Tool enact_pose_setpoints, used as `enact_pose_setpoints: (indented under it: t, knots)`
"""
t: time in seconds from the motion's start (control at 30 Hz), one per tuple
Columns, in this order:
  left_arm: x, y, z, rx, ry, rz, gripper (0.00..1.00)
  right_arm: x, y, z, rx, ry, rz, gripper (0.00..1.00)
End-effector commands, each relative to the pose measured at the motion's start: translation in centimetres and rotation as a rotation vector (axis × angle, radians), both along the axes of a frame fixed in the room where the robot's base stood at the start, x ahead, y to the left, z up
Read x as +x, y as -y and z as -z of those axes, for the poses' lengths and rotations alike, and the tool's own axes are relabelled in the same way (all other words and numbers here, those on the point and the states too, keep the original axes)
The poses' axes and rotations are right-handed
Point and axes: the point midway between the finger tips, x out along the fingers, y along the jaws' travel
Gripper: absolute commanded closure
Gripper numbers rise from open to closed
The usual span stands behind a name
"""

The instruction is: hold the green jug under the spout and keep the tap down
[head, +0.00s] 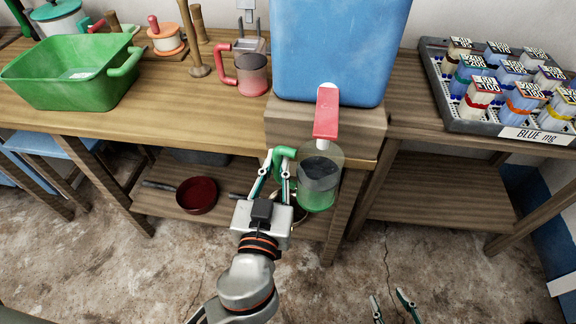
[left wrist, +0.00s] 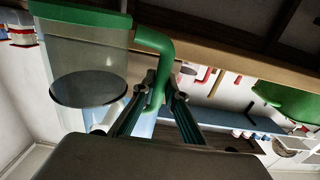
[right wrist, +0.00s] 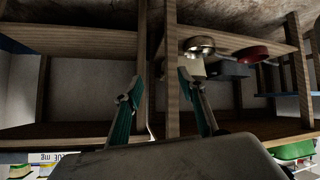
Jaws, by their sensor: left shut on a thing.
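The green jug (head: 318,190) has clear walls, a green base and a green handle (head: 283,155). My left gripper (head: 275,168) is shut on the handle, which also shows between its fingers in the left wrist view (left wrist: 158,88). The jug hangs in front of the stand, below the red tap (head: 326,112) of the blue tank (head: 340,45). My right gripper (head: 392,302) is open and empty, low at the bottom right, away from the tap.
The tank stands on a wooden block (head: 365,122) at the bench edge. A pink-handled cup (head: 252,75) is left of it, with a green basin (head: 70,85) farther left. Pans (head: 197,194) lie on the lower shelf.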

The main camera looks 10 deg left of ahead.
Motion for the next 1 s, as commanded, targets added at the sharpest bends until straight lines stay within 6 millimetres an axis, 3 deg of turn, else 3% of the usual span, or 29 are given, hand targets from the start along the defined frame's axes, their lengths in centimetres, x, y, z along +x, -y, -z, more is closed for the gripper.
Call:
enact_pose_setpoints:
  t: [0.03,0.17,0.37,0.5,0.7,0.83,1.0]
  knots:
    - [0.0,0.0,0.0,0.0,0.001,0.0,1.0,-0.1,0.1,0.0,-0.002,-0.001,-0.004,0.68]
    - [0.0,0.0,0.0,-0.001,0.001,0.0,1.0,0.6,0.1,-0.4,0.005,0.018,-0.002,1.0]
    - [0.0,0.0,-0.1,-0.001,0.001,0.0,1.0,5.7,0.1,-4.4,0.073,0.164,0.019,1.0]
    - [0.0,0.0,-0.1,-0.001,0.001,0.0,1.0,10.4,-0.1,-9.5,0.163,0.321,0.018,1.0]
    - [0.0,0.0,-0.1,-0.001,0.001,0.0,1.0,15.8,-1.2,-17.8,0.316,0.54,-0.038,1.0]
    - [0.0,0.0,-0.1,-0.001,0.001,0.0,1.0,18.2,-2.3,-23.7,0.424,0.669,-0.117,1.0]
    - [0.0,0.0,-0.1,-0.001,0.001,0.0,1.0,19.7,-4.3,-31.7,0.569,0.811,-0.279,1.0]
